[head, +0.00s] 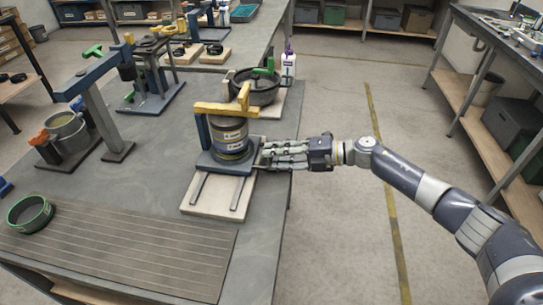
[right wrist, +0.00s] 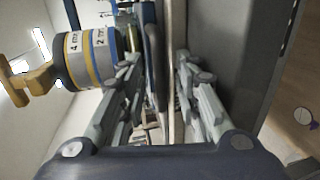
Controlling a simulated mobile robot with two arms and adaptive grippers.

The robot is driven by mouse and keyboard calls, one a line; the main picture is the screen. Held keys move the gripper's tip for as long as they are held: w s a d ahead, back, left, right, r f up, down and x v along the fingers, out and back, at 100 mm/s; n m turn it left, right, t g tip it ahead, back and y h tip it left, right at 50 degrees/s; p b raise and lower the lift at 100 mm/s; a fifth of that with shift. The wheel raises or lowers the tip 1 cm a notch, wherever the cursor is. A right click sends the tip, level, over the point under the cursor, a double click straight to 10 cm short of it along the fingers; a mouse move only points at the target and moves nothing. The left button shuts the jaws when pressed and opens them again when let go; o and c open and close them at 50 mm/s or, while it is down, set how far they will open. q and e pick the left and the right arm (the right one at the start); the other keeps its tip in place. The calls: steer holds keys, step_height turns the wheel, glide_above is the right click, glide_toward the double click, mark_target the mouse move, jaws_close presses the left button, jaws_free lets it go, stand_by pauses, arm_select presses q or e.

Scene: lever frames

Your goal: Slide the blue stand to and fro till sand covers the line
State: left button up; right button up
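The blue stand (head: 243,168) sits on rails on a pale board (head: 215,206) near the table's right edge. It carries an upright stack of grey, yellow and blue sieve rings (head: 230,137) under a yellow clamp bar (head: 226,108). The rings also show in the right wrist view (right wrist: 82,58). My right gripper (head: 265,154) is at the stand's right side. In the right wrist view its fingers (right wrist: 160,65) are spread, with the stand's dark blue edge between them and no clear grip on it. I cannot make out sand or a line. My left gripper is out of view.
Behind the stand are a black round pan (head: 254,91) and a white bottle (head: 288,66). A blue-grey post frame (head: 98,112) stands to the left. A green-rimmed ring (head: 30,214) lies on the grooved mat (head: 120,245). The floor right of the table is clear.

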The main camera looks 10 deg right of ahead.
steer(key=v, duration=1.1)
steer(key=shift+w, duration=0.1)
stand_by(0.5)
